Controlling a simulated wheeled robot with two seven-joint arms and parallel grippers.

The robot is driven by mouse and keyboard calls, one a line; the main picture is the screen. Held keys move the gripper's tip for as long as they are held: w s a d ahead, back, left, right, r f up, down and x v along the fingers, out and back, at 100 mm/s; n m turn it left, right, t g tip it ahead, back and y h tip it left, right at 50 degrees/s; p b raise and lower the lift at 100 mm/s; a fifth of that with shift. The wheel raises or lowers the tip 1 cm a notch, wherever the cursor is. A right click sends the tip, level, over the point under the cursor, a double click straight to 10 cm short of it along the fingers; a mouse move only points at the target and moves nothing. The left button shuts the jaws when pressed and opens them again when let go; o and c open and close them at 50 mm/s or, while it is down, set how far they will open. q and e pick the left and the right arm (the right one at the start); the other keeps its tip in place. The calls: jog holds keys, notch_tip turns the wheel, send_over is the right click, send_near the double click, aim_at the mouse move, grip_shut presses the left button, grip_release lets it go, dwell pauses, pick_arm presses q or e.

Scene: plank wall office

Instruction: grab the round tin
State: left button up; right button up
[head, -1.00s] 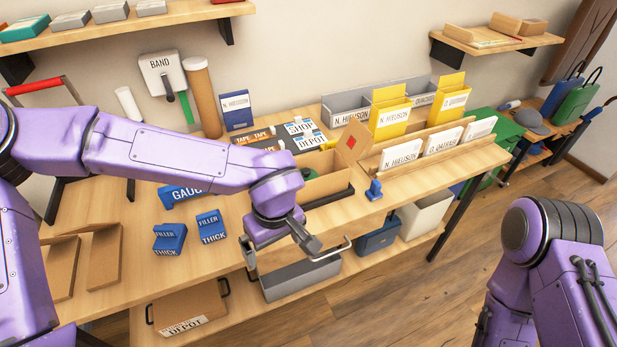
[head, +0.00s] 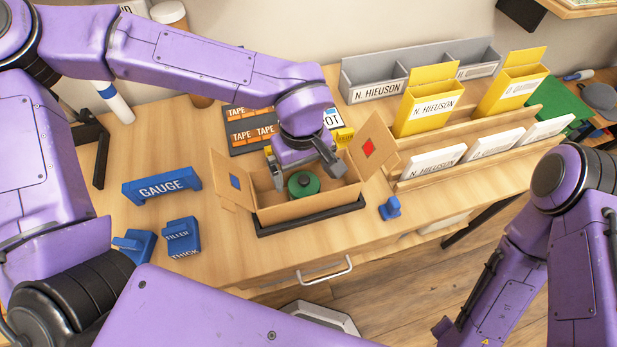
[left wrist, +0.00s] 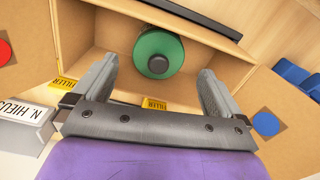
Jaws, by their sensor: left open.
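The round tin is green with a dark knob on top (head: 304,184). It sits inside an open cardboard box (head: 290,211) on the workbench, and it also shows in the left wrist view (left wrist: 158,52). My left gripper (head: 306,175) is over the box, just behind the tin in the head view. In the left wrist view the open jaws (left wrist: 158,70) point toward the tin, which appears between and slightly beyond the fingertips. Nothing is held. My right arm is at the right edge; its gripper is not in view.
The box flaps stand open at both sides, one with a red mark (head: 368,147). A blue gauge block (head: 161,186) and filler blocks (head: 182,237) lie left. A small blue item (head: 390,208) sits right. Yellow holders (head: 430,105) stand behind on the right.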

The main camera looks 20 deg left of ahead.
aim_at(304, 188)
pick_arm(q)
jog(key=shift+s+f, duration=0.6)
jog(key=shift+f, duration=0.35)
jog(key=f, duration=0.1)
jog(key=w+f, duration=0.1)
jog(key=f, duration=0.2)
jog(key=shift+w+d+f, duration=0.1)
jog(key=shift+w+f, duration=0.25)
jog(key=shift+f, duration=0.35)
jog(key=shift+s, duration=0.25)
jog(key=shift+w, duration=0.1)
jog(key=c, duration=1.3)
jog(key=shift+r, duration=0.1)
